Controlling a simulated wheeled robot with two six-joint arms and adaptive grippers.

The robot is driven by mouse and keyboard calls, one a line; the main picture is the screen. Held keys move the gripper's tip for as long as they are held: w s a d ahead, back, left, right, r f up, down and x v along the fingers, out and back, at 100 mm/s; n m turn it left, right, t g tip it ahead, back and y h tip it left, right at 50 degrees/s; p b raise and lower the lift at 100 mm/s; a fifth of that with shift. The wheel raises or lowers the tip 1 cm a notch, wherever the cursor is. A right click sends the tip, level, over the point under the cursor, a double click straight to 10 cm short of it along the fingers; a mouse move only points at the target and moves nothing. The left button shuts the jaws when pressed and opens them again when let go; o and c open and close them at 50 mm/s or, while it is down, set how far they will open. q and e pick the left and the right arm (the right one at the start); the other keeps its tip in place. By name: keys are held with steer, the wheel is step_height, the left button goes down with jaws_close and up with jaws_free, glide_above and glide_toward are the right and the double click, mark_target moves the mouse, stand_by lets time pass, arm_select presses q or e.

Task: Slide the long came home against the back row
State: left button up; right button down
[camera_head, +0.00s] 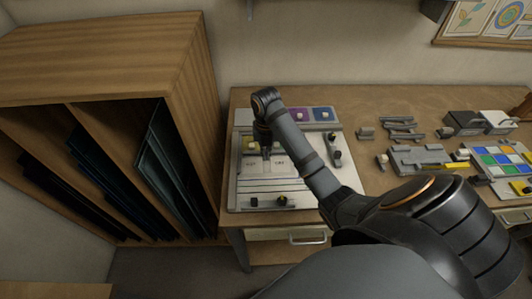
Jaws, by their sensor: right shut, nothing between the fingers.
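My right gripper (267,155) points down over the pale assembly board (240,195) on the bench. Its fingers are shut with nothing visible between them. A long, thin grey strip, which looks like the long came (275,179), lies across the board just in front of the gripper; I cannot tell whether they touch. At the back of the board is a row of glass panes, with a purple pane (297,115) and a blue pane (322,114) showing. My right arm and gripper hide part of this row and of the board. My left gripper is not in view.
A dark knobbed clamp (336,150) stands at the board's right side, and small blocks with a knob (282,201) sit at its front. Grey parts (402,130) and a coloured glass panel (500,160) lie to the right. A wooden rack (190,100) stands close on the left.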

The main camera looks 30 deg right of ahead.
mark_target(266, 168)
step_height(266, 168, down, 5)
steer(key=shift+r+b, duration=0.1)
steer(key=shift+b, duration=1.15)
steer(key=shift+w+d+f, duration=0.1)
steer(key=shift+w+f, duration=0.1)
steer(key=w+d, duration=0.1)
steer(key=w+p, duration=0.1)
steer(key=shift+w+d+r, duration=0.2)
steer(key=shift+w+d, duration=0.1)
steer(key=shift+d, duration=0.05)
steer(key=shift+w+d+f, duration=0.1)
steer(key=shift+w+d, duration=0.05)
steer(key=shift+w, duration=0.1)
arm_select(q)
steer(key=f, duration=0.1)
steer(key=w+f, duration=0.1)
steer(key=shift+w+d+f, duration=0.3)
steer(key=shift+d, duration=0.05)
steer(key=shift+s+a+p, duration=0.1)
steer(key=shift+p, duration=0.2)
